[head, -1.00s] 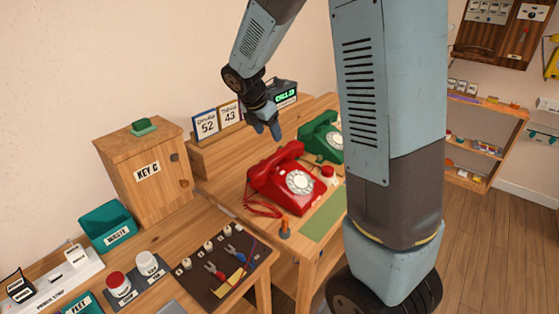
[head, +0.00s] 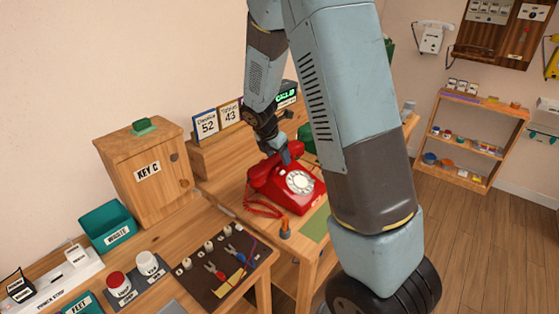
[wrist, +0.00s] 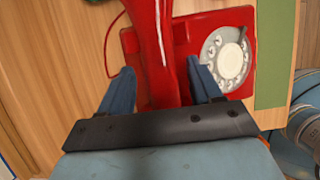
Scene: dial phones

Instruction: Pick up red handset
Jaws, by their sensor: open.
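The red handset (wrist: 151,45) lies across the top of the red dial phone (head: 307,197), which stands on the wooden desk. The handset also shows in the head view (head: 262,172), partly covered by my fingers. My gripper (head: 286,157) is at the handset from above, fingers pointing down. In the wrist view my gripper (wrist: 164,85) is open, with one blue finger on each side of the handset. The handset runs between the fingers, with a gap visible at least on the left. I cannot tell how deep the fingers reach. The phone's white dial (wrist: 226,56) is right of the handset.
A green phone (head: 307,139) is mostly hidden behind my arm. Small calendar blocks (head: 205,125) stand on the ledge behind. An orange-topped peg (head: 285,226) and a green mat (head: 315,229) are in front of the red phone. A wooden KEY C box (head: 148,178) stands left.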

